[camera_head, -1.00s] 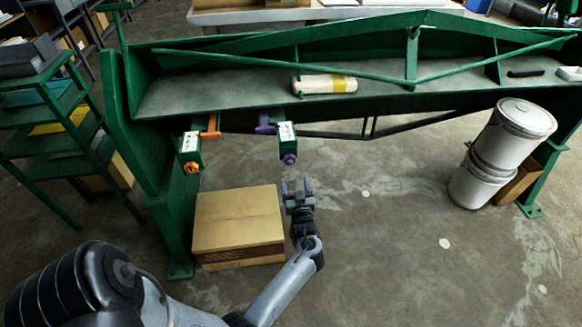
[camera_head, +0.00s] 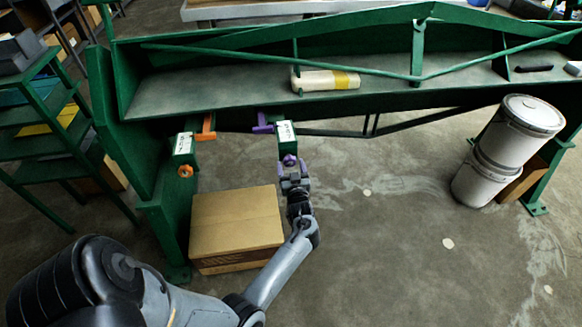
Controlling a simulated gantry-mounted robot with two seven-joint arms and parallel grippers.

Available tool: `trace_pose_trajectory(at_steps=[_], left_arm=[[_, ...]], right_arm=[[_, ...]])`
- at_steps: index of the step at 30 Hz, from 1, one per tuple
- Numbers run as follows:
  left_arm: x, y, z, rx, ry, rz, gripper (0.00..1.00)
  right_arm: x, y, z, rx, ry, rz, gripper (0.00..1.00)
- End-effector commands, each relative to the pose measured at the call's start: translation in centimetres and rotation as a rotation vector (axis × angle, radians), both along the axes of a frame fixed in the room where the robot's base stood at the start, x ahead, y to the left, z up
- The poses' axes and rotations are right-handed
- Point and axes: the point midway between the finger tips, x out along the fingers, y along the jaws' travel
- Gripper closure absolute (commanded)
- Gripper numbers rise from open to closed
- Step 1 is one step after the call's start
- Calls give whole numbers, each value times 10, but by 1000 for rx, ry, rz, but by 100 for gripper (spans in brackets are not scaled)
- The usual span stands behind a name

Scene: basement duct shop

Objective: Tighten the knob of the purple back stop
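The purple back stop (camera_head: 263,123) is mounted under the front edge of the green machine, with a green block (camera_head: 286,135) bearing a white label. Its purple knob (camera_head: 289,160) faces me at the block's lower front. My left gripper (camera_head: 291,166) is right at this knob, its two purple-tipped fingers apart, one on each side of it. I cannot tell whether the fingers touch the knob. My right gripper is not in view. To the left is a similar orange back stop (camera_head: 207,126) with an orange knob (camera_head: 185,171).
A cardboard box (camera_head: 235,220) stands on the floor below, left of my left forearm. The green machine (camera_head: 225,95) spans the view, with a pale roll (camera_head: 322,80) on its bed. White buckets (camera_head: 505,150) are stacked at right. The floor at centre right is clear.

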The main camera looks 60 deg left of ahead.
Motion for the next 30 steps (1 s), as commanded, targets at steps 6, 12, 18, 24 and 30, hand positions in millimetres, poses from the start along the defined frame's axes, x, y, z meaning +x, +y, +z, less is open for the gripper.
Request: trace_pose_trajectory(at_steps=[6, 12, 18, 24, 30], left_arm=[[0, 0, 0, 0, 0, 0, 61], [0, 0, 0, 0, 0, 0, 81], [0, 0, 1, 11, 24, 0, 81], [0, 0, 3, 42, 104, -1, 81], [0, 0, 5, 99, 248, -2, 81]], right_arm=[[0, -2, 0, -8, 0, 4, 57], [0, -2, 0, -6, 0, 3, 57], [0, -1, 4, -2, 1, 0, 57], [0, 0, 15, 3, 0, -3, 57], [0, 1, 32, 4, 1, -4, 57]])
